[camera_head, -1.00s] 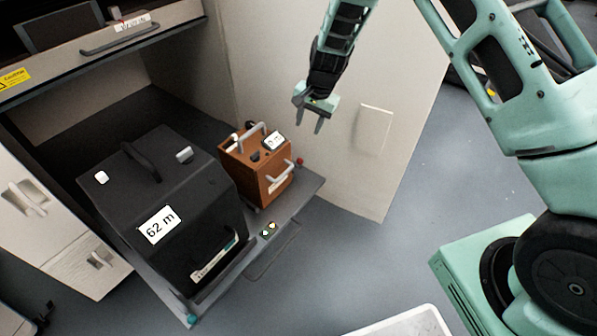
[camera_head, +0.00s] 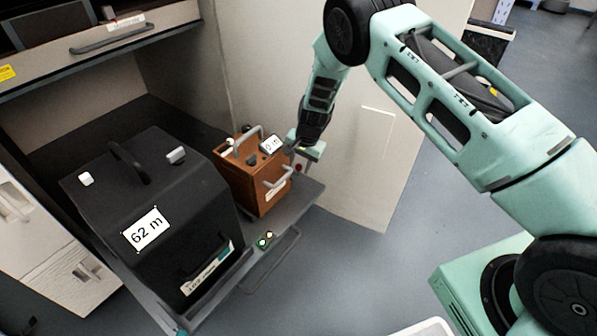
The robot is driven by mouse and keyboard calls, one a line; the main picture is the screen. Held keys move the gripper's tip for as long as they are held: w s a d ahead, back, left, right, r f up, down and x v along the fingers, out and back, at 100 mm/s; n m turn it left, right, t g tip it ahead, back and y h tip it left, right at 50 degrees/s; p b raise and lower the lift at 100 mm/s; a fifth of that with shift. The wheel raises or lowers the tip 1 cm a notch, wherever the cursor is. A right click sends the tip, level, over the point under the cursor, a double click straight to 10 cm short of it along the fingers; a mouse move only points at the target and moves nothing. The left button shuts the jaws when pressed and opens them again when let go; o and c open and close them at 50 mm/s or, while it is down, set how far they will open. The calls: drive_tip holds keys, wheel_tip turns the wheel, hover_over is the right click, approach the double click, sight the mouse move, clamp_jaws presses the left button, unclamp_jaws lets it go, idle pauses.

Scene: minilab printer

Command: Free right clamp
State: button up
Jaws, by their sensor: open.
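My gripper (camera_head: 298,160) is at the right end of the pulled-out tray (camera_head: 311,190), close beside the brown box (camera_head: 242,183). It points down and its jaws are open. A small red knob (camera_head: 299,168), which appears to be the right clamp, shows at the tray's right edge by the fingers. I cannot tell whether the fingers touch it or stand around it. The fingers partly hide it. The brown box has a grey top handle, a front handle and a white label. A small teal part (camera_head: 182,331) shows at the tray's near left corner.
A large black box (camera_head: 125,220) marked "62 m" fills the tray's left part. A tray handle (camera_head: 274,262) and small green indicators (camera_head: 265,239) are at the front. A beige panel (camera_head: 350,170) stands just behind my gripper. Open floor (camera_head: 370,270) lies right of the tray.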

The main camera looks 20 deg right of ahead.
drive_tip(key=shift+w+a+f, duration=0.1)
drive_tip(key=shift+f, duration=0.5)
drive_tip(key=shift+w+a+f, duration=0.1)
drive_tip(key=shift+f, duration=0.5)
clamp_jaws()
drive_tip(key=w+d+n, duration=0.1)
drive_tip(key=n, duration=0.1)
drive_tip(key=w+d+n+b, duration=0.1)
drive_tip(key=shift+d+f+n, duration=0.1)
drive_tip(key=shift+n, duration=0.3)
drive_tip(key=shift+w+d+n+g+y+b, duration=0.35)
drive_tip(key=shift+w+n, duration=0.25)
drive_tip(key=shift+n, duration=0.4)
unclamp_jaws()
